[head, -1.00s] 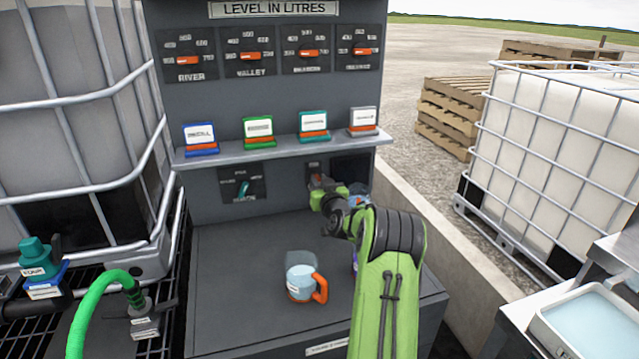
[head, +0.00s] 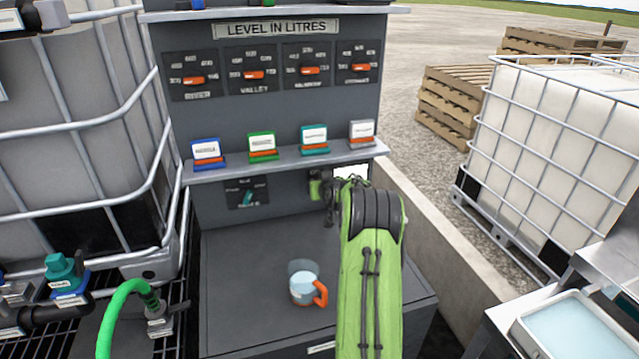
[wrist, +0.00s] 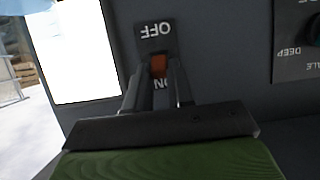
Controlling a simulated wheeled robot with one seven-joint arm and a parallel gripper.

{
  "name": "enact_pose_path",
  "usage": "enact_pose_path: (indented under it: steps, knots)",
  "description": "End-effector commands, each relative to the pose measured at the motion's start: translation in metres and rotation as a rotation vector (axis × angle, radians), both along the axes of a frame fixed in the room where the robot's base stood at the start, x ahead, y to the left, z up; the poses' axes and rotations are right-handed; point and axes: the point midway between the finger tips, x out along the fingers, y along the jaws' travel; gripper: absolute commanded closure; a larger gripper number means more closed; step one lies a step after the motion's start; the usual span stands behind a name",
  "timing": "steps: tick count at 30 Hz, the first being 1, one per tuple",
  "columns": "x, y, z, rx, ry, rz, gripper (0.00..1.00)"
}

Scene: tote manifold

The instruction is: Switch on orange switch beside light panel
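The orange switch (wrist: 158,66) is in the middle of the wrist view, on a dark plate (wrist: 154,38) with OFF and ON labels that appear upside down. The light panel (wrist: 86,50) is beside it and glows bright white. It also shows in the head view (head: 352,173), partly behind my arm. My gripper (wrist: 158,76) is at the switch, with one finger on each side and a narrow gap between them. I cannot tell whether the fingers touch the switch. In the head view my arm hides the switch.
A shelf (head: 285,158) with several coloured label holders juts out above the switch. A dial (head: 247,193) is to the left. A jug with an orange handle (head: 303,287) stands on the ledge below. A low wall (head: 425,235) is to the right.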

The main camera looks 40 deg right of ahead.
Motion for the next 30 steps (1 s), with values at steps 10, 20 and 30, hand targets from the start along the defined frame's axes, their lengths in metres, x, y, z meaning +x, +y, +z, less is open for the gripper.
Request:
enact_pose_path:
  steps: [10, 20, 30]
  knots:
    - [0.000, 0.000, 0.000, -0.001, -0.002, 0.000, 0.53]
    - [-0.035, 0.018, 0.018, -0.001, -0.001, -0.001, 0.53]
    - [-0.108, 0.059, 0.055, -0.003, -0.003, -0.002, 0.53]
